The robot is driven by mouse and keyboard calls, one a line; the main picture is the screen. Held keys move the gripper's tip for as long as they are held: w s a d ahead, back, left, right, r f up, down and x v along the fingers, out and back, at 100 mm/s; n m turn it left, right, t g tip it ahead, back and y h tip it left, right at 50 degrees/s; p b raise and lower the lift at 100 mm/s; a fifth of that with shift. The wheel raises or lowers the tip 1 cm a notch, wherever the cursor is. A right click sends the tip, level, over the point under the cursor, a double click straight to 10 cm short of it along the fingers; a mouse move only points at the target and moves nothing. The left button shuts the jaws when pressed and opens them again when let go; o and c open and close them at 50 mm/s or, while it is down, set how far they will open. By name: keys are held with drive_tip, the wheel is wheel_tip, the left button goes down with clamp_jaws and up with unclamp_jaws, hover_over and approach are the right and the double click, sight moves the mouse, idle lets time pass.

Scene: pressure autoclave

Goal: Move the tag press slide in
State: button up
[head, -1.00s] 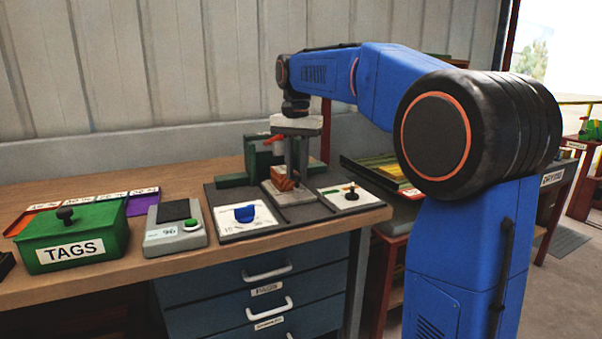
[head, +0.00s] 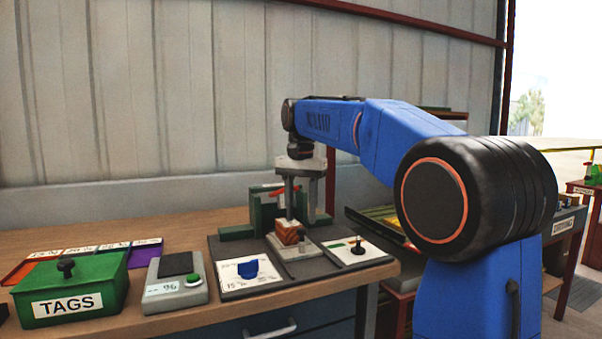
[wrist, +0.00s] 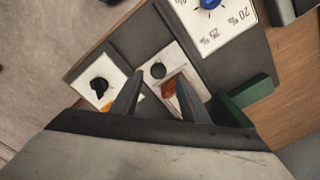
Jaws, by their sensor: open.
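The tag press is a green frame (head: 264,214) with an orange-red handle (head: 280,188), at the back of a dark mat. In front of it lies a light grey slide plate (head: 303,252) carrying a reddish-brown block (head: 287,233). In the wrist view the slide plate (wrist: 178,57) shows a dark round knob or hole (wrist: 157,71), and the block (wrist: 170,88) shows between the fingers. My gripper (head: 300,205) points down over the slide, fingers apart and empty. My gripper (wrist: 160,100) hides part of the plate in the wrist view. Contact cannot be judged.
A white dial panel with a blue knob (head: 248,269) stands left of the slide, and one with a black knob (head: 357,247) right. Further left are a grey scale (head: 175,290), a green TAGS box (head: 70,292) and coloured trays (head: 145,252). Bare bench (head: 170,223) lies behind.

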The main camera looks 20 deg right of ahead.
wheel_tip(320, 180, up, 14)
drive_tip(key=shift+r, duration=0.15)
idle(0.3)
idle(0.4)
drive_tip(key=s+f+n+t, duration=0.2)
drive_tip(key=s+f+n, duration=0.2)
drive_tip(key=s+f, duration=1.3)
drive_tip(key=s+f+n+t, duration=0.2)
drive_tip(key=s+f+n, duration=0.2)
drive_tip(key=s+f, duration=1.3)
wheel_tip(320, 180, down, 5)
drive_tip(key=shift+s+r+n+t, duration=0.2)
drive_tip(key=shift+n+t, duration=0.1)
drive_tip(key=shift+t, duration=0.1)
